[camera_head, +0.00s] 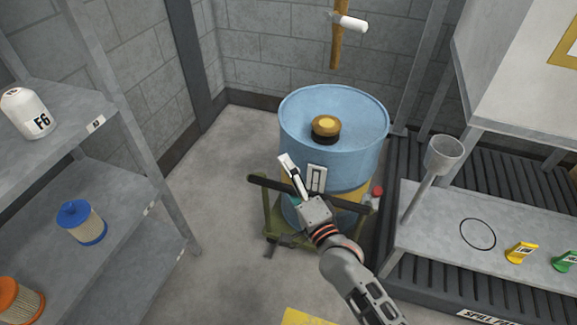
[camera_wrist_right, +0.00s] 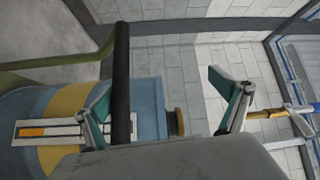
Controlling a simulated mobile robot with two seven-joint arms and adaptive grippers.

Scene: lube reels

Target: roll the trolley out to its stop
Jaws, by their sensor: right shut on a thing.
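The trolley (camera_head: 270,222) is a low green frame carrying a blue and yellow drum (camera_head: 300,125), standing near the back wall. Its dark handle bar (camera_head: 262,182) runs across the near side of the drum. My right gripper (camera_head: 293,178) is shut on this bar, in front of the drum. In the right wrist view the black bar (camera_wrist_right: 121,75) passes by the fingers of my right gripper (camera_wrist_right: 160,85), with the drum (camera_wrist_right: 148,108) behind. The gripper and forearm hide part of the trolley's near side. My left gripper is not in view.
A grey shelf (camera_head: 120,185) with bottles and filters stands at the left. A grey bench (camera_head: 440,235) with a funnel (camera_head: 443,155) and small tags is at the right. Grey floor (camera_head: 215,250) is open left of the trolley; a yellow floor patch (camera_head: 308,317) lies in front.

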